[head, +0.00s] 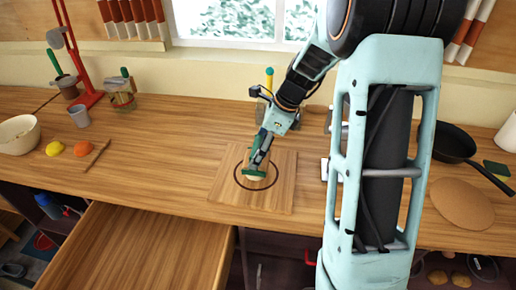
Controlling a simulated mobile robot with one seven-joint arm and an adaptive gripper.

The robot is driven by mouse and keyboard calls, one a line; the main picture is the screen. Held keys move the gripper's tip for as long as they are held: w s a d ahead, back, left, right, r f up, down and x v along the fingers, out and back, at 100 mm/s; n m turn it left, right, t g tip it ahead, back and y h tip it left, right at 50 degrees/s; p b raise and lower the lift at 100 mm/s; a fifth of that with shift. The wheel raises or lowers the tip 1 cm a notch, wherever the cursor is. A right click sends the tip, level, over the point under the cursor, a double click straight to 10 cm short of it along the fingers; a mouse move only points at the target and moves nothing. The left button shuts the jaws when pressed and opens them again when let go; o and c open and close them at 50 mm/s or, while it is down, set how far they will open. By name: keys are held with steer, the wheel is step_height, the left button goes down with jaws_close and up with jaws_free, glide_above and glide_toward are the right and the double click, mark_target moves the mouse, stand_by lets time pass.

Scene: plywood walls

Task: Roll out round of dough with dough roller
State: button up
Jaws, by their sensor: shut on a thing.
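A square wooden board (280,203) with a dark ring drawn on it lies on the counter in front of the window. My gripper (259,157) reaches down over the ring and is shut on the dough roller (254,173), whose green part shows below the fingers. A pale round of dough (257,180) shows just under the roller, inside the ring. The roller appears to be on or very close to the dough; I cannot tell if they touch. My gripper hides part of the roller and dough.
A wooden drawer (150,250) stands open at the front left. A black pan (452,142) and round brown mat (461,203) are on the right.

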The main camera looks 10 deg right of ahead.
steer(key=shift+f, duration=0.25)
stand_by(0.3)
steer(key=shift+s+d+f, duration=0.2)
steer(key=shift+s+d, duration=0.1)
steer(key=shift+d, duration=0.15)
steer(key=shift+w+a+r+p, duration=0.1)
steer(key=shift+w+a+p, duration=0.3)
steer(key=shift+a, duration=0.55)
steer(key=shift+d, duration=0.1)
